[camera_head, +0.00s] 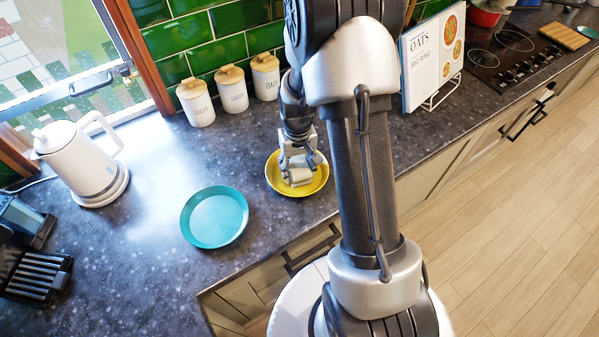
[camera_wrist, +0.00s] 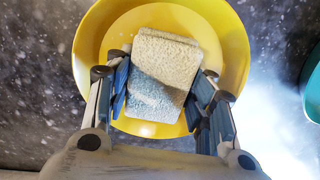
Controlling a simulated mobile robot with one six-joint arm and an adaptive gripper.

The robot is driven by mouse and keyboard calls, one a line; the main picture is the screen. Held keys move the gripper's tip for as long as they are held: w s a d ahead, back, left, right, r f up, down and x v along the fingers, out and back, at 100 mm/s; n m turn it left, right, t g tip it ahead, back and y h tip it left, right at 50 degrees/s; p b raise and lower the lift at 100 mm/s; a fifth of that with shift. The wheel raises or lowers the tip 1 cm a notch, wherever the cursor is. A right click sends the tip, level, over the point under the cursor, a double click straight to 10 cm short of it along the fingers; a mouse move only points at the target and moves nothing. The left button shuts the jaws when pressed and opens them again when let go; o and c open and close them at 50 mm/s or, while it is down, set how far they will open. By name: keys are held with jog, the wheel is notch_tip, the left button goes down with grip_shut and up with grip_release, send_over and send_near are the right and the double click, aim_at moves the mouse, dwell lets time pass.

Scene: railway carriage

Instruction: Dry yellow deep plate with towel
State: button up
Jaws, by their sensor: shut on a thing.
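The yellow deep plate (camera_head: 317,181) stands upright on the dark counter, right of the teal plate. It fills much of the wrist view (camera_wrist: 232,50). My gripper (camera_head: 298,172) is over the plate, pointing down. In the wrist view, my gripper (camera_wrist: 160,90) is shut on a folded pale towel (camera_wrist: 166,60), with a finger on each side of it. The towel is within the plate's rim, over its bottom; I cannot tell how firmly it touches. In the head view my gripper and wrist hide part of the towel and plate.
A teal plate (camera_head: 215,217) lies to the left. A white kettle (camera_head: 80,160), several white canisters (camera_head: 233,90) and a black rack (camera_head: 38,277) stand around. A cookbook on a stand (camera_head: 432,60) is at the right. The counter's front edge is close to the yellow plate.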

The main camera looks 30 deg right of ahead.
jog(key=shift+s+d, duration=0.2)
jog(key=shift+d, duration=0.7)
jog(key=shift+s+d, duration=0.2)
jog(key=shift+d, duration=0.65)
jog(key=shift+w+a, duration=0.2)
jog(key=shift+a, duration=0.8)
jog(key=shift+w+a, duration=0.25)
jog(key=shift+a, duration=0.7)
jog(key=shift+w+a, duration=0.2)
jog(key=shift+a, duration=0.8)
jog(key=shift+s+d, duration=0.2)
jog(key=shift+d, duration=0.8)
jog(key=shift+s+d, duration=0.25)
jog(key=shift+d, duration=0.7)
jog(key=shift+s+d, duration=0.2)
jog(key=shift+d, duration=0.8)
jog(key=shift+w+a+r+p, duration=0.2)
jog(key=shift+a+r, duration=0.15)
jog(key=shift+a, duration=0.4)
jog(key=shift+w+a+r+p, duration=0.2)
jog(key=shift+a+r, duration=0.1)
jog(key=shift+a, duration=0.45)
jog(key=shift+r+p, duration=3)
jog(key=shift+r, duration=1.15)
